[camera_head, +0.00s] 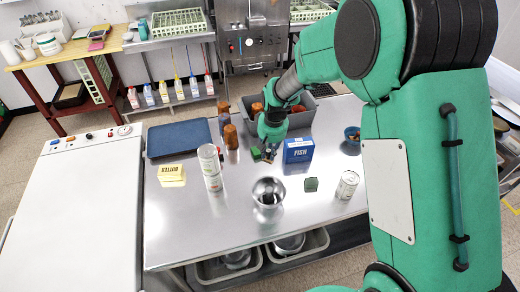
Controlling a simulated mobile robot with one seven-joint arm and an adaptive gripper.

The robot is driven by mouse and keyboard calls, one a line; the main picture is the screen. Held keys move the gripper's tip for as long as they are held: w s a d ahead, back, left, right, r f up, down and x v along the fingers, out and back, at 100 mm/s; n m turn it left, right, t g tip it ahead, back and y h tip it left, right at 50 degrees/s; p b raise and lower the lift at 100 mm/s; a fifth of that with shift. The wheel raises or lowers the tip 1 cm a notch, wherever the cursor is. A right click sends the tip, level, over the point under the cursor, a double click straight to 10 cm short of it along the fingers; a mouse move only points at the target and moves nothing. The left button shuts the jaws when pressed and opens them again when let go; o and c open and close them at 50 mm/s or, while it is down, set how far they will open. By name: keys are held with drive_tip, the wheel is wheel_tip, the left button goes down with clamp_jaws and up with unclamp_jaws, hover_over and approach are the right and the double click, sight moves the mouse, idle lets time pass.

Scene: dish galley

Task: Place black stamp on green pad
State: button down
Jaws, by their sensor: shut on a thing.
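My gripper (266,152) is low over the back middle of the steel table, left of the blue FISH box. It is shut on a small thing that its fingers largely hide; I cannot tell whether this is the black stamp. A small green block (256,154) shows right at the fingertips; I cannot tell whether it is held or behind them. A dark green, square, pad-like block (311,184) lies on the table, right of the metal bowl and apart from the gripper. I cannot clearly make out a black stamp anywhere.
On the steel table (228,232) stand the blue FISH box (298,150), a metal bowl (268,193), a can (347,184), clear stacked containers (210,166), a yellow BUTTER box (171,174), a blue tray (178,138) and brown-orange jars (230,135). The table's front is clear.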

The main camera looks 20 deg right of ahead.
drive_tip(key=shift+w+d+f, duration=0.15)
drive_tip(key=shift+f, duration=1.15)
drive_tip(key=shift+w+d+f, duration=0.1)
drive_tip(key=shift+d+f, duration=0.05)
drive_tip(key=shift+f, duration=1.1)
drive_tip(key=shift+w, duration=0.1)
drive_tip(key=w, duration=0.5)
drive_tip(key=w+f, duration=0.1)
drive_tip(key=w, duration=0.4)
drive_tip(key=w+b, duration=0.1)
drive_tip(key=w, duration=0.4)
drive_tip(key=shift+w+d+f, duration=0.25)
drive_tip(key=shift+w+d, duration=0.15)
drive_tip(key=shift+f, duration=1.8)
drive_tip(key=shift+f, duration=0.1)
